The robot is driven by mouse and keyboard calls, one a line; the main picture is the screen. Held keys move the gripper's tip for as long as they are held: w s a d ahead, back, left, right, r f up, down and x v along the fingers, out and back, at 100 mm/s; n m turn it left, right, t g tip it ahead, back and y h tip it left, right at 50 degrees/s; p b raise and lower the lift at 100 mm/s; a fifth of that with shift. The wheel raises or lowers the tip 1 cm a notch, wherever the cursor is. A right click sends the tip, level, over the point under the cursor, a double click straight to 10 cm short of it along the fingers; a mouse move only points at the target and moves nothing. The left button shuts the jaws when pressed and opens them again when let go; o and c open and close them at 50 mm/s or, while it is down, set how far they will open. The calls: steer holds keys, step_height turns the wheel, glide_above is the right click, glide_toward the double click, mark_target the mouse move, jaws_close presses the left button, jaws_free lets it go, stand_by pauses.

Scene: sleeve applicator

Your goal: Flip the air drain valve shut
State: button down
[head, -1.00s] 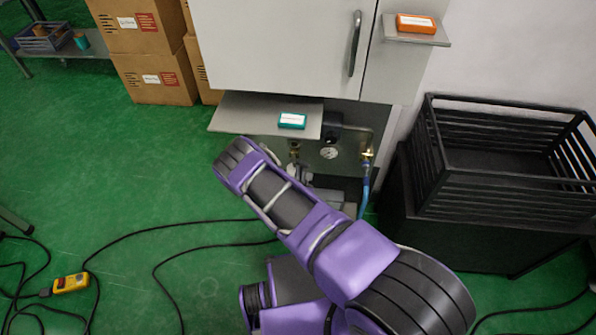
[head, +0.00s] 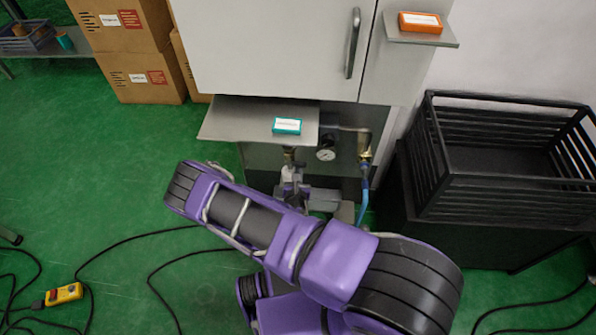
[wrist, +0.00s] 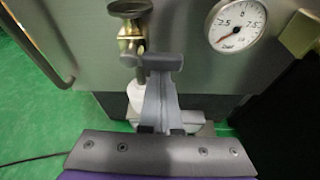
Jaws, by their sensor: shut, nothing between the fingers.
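A brass valve fitting (wrist: 130,45) with a dark round knob (wrist: 130,8) on its stem is at the upper left of the wrist view. It also shows under the metal shelf in the head view (head: 289,155). A second brass fitting (head: 365,157) has a blue hose hanging from it. I cannot tell for certain which is the air drain valve. My gripper (wrist: 163,62) is shut and empty. Its grey fingertips appear just right of and below the first brass fitting; whether they touch it is unclear. A whitish part (wrist: 135,95) behind the fingers is partly hidden.
A pressure gauge (wrist: 237,25) is right of my fingers. The metal shelf (head: 225,120) with a teal box (head: 287,126) overhangs the fittings. A black slatted crate (head: 440,150) stands to the right. Cables (head: 150,270) lie on the green floor.

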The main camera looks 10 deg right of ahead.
steer(key=shift+s, duration=0.1)
steer(key=p+v, duration=0.1)
steer(key=v, duration=1.6)
steer(key=shift+p, duration=0.3)
steer(key=shift+s+a, duration=0.1)
